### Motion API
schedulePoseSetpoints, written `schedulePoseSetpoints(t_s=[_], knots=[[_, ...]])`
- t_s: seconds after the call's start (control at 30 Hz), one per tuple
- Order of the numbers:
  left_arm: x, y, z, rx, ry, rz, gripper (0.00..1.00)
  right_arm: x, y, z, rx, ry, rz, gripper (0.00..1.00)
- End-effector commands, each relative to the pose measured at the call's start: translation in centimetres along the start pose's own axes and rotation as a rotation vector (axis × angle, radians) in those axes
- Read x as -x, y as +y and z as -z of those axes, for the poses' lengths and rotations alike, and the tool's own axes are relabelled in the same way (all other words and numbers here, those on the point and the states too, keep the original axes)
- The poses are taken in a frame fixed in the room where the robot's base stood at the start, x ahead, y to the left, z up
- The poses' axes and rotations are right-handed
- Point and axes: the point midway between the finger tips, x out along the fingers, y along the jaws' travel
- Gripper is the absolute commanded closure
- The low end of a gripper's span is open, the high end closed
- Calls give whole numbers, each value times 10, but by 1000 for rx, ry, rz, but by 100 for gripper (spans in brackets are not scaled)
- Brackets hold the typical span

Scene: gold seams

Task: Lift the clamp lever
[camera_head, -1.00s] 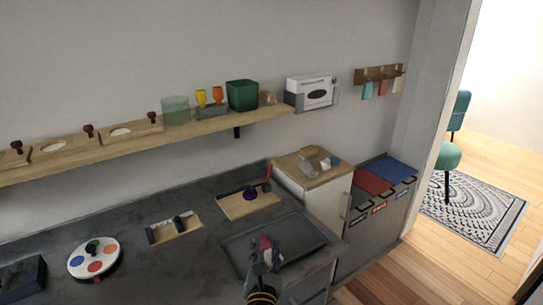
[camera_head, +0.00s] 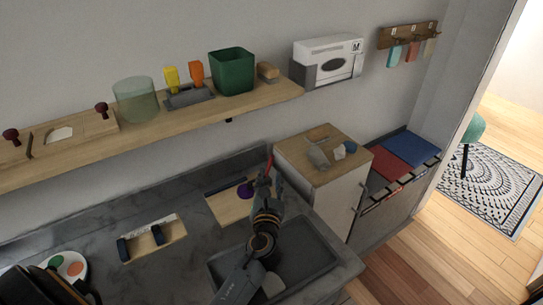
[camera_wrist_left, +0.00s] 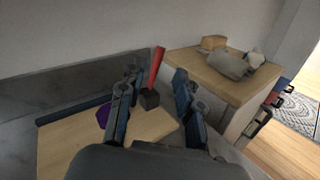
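The clamp lever is a red upright handle (camera_wrist_left: 157,66) on a small black block (camera_wrist_left: 149,98) at the right end of a pale wooden board (camera_wrist_left: 72,145). The lever's red tip (camera_head: 269,164) also shows in the head view, beside my left gripper (camera_head: 266,183), which hides its base. In the left wrist view my left gripper (camera_wrist_left: 157,73) is open, one finger on each side of the lever. The lever appears between them, with no clear contact. A purple knob (camera_wrist_left: 103,115) sits on the board, partly behind the left finger. My right gripper is not identifiable.
A wooden-topped cabinet (camera_head: 296,152) with several small pieces stands right of the board. A second board with black blocks (camera_head: 153,250) lies to the left. A shelf (camera_head: 150,132) runs along the wall.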

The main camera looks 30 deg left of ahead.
Motion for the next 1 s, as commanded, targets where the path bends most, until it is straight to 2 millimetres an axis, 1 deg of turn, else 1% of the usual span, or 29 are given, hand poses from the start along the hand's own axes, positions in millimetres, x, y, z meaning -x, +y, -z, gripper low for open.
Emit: schedulePoseSetpoints(t_s=[0.03, 0.13, 0.2, 0.3, 0.4, 0.5, 0.6, 0.87, 0.9, 0.97, 1.0], knots=[[-13, 1, -2, 0, -2, -2, 66, 2, 1, 1, 0, 2, -1, 60], [-35, 1, -2, 0, -2, -2, 66, 2, 1, 6, 0, 10, -1, 60], [-49, 0, -1, 0, -2, -1, 66, 1, 2, 14, 0, 23, -3, 60], [-66, 1, -1, 1, -1, -2, 66, 0, 3, 28, -1, 44, -4, 60], [-78, 0, 0, 0, -1, 0, 66, -1, 2, 35, -2, 55, -2, 60], [-86, 0, 0, 0, -1, 0, 66, -1, -2, 34, -4, 54, 3, 60], [-90, 0, 0, 0, 0, 0, 66, -2, -6, 31, -5, 48, 7, 60], [-90, 0, 0, 0, 0, 0, 66, -1, -8, 19, -5, 29, 10, 60], [-90, 0, 0, 0, 0, 0, 74, -2, -8, 18, -5, 29, 9, 60], [-90, 0, 0, 0, 0, 0, 86, -2, -7, 18, -4, 28, 8, 60], [-90, 0, 0, 0, 0, 0, 95, -2, -6, 18, -4, 28, 7, 60]])
